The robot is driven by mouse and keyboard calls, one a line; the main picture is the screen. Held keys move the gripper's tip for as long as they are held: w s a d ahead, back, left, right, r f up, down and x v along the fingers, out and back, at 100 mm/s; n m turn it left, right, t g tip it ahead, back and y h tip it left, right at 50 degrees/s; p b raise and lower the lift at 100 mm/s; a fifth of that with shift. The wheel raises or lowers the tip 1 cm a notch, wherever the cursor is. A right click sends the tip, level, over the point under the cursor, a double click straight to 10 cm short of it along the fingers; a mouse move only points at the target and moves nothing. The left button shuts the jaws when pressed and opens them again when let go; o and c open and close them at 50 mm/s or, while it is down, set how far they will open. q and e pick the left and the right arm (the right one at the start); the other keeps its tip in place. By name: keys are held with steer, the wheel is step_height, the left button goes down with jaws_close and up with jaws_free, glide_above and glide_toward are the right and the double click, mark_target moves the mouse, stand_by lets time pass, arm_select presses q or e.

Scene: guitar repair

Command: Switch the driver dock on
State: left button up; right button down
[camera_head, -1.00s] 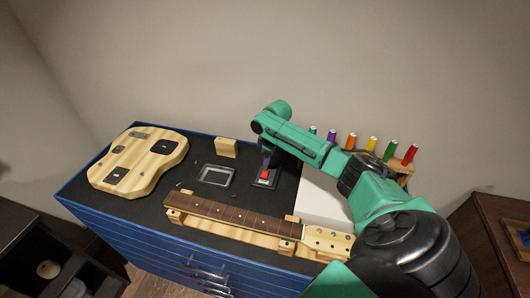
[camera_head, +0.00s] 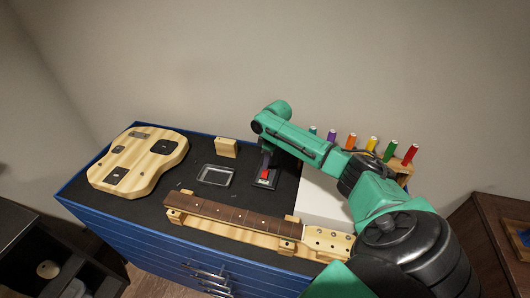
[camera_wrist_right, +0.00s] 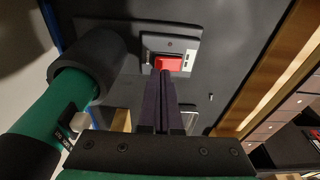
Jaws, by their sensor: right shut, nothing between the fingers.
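The driver dock (camera_head: 262,184) is a small dark box with a red switch (camera_head: 265,174) on top, lying on the black mat of the blue cabinet. In the right wrist view, the dock's grey plate (camera_wrist_right: 187,45) and the red switch (camera_wrist_right: 172,63) show straight ahead of the fingers. My right gripper (camera_wrist_right: 164,74) is shut and empty, its dark fingertips at the switch's near edge and overlapping it slightly. I cannot tell whether they press it. In the head view, the right gripper (camera_head: 265,163) points down over the dock. My left gripper is out of view.
Left of the dock are a grey tray (camera_head: 216,176), a wooden block (camera_head: 227,148) and a guitar body (camera_head: 140,160). A guitar neck (camera_head: 232,216) lies in front on supports. A white box (camera_head: 322,205) and several coloured drivers (camera_head: 372,144) stand to the right.

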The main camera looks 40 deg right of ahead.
steer(key=shift+f+b, duration=0.45)
steer(key=shift+f, duration=0.45)
stand_by(0.3)
step_height(320, 180, up, 5)
steer(key=p, duration=0.5)
steer(key=shift+p, duration=0.3)
steer(key=shift+r, duration=1)
